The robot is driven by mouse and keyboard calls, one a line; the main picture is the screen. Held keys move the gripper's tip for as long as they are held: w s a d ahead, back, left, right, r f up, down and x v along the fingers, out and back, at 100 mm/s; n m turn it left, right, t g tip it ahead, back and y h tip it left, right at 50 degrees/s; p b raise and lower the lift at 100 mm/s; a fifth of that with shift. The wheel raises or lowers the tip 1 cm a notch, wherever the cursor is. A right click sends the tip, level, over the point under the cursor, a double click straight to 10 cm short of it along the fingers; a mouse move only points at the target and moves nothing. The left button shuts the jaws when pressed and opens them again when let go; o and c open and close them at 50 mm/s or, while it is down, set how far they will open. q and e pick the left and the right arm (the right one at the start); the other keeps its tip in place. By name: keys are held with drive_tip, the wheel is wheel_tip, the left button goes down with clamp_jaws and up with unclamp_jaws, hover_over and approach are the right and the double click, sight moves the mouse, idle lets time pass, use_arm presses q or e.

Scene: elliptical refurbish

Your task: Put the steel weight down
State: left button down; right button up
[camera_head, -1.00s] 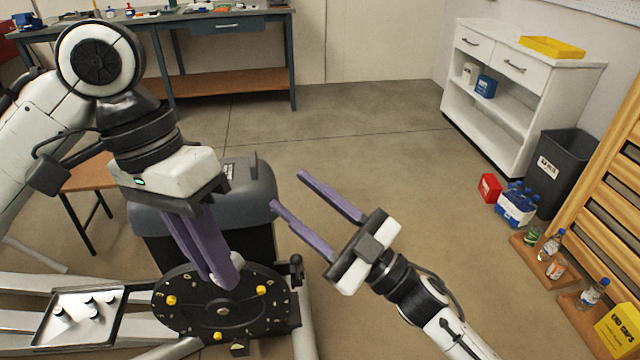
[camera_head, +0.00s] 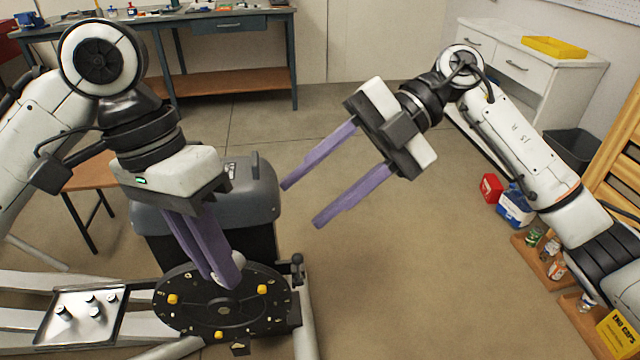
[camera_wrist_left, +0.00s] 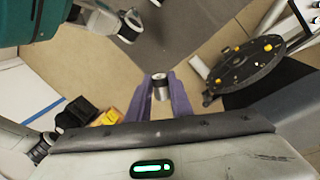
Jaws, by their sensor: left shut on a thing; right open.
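My left gripper (camera_head: 228,282) is shut on the steel weight (camera_wrist_left: 160,89), a small silver cylinder with a dark band, held between the purple fingertips in the left wrist view. In the head view the fingers mostly hide the weight; a pale bit (camera_head: 238,259) shows beside them. The fingertips overlap the black round plate (camera_head: 190,322) with yellow knobs in the head view; in the left wrist view this plate lies off to the right. I cannot tell whether the weight touches anything. My right gripper (camera_head: 303,203) is open and empty, pointing down-left over the floor.
A tray (camera_head: 50,338) with several small metal cylinders stands left of the plate. A grey-lidded bin (camera_head: 255,200) is behind the plate. A workbench (camera_head: 200,85) and white cabinet (camera_head: 585,75) stand at the back. Bottles and boxes line the right side; the middle floor is clear.

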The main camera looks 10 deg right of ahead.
drive_tip(key=x, duration=1.1)
drive_tip(key=shift+a, duration=0.2)
drive_tip(key=shift+c, duration=0.3)
clamp_jaws()
use_arm(q)
drive_tip(key=c, duration=1.5)
unclamp_jaws()
